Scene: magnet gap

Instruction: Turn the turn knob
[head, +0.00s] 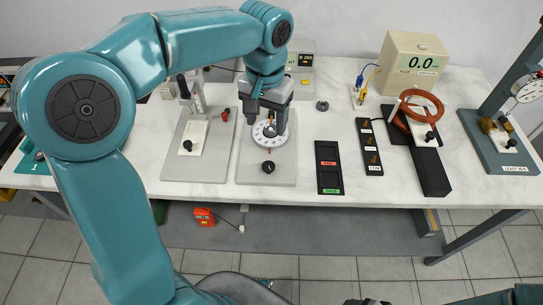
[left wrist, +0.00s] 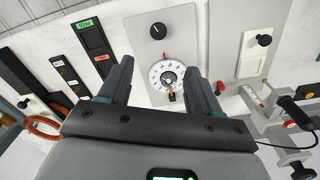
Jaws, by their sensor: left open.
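A round white dial with dark graduations (head: 266,134) lies on a light grey plate (head: 248,173) near the middle of the bench. The dial also shows in the left wrist view (left wrist: 170,76), with a small dark part at its centre. A black knob (head: 268,167) sits on the same plate, nearer the front edge; the left wrist view also shows it (left wrist: 158,31). My left gripper (head: 270,122) is open and points down above the dial. Its fingers stand either side of the dial in the left wrist view, with nothing gripped. My right gripper is not in view.
Another grey plate with a white block (head: 194,137) stands to the left. A black tray with red and green labels (head: 328,168) and a black strip (head: 370,146) lie to the right. Copper-coloured rings (head: 424,104) and a beige meter box (head: 412,63) stand farther right.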

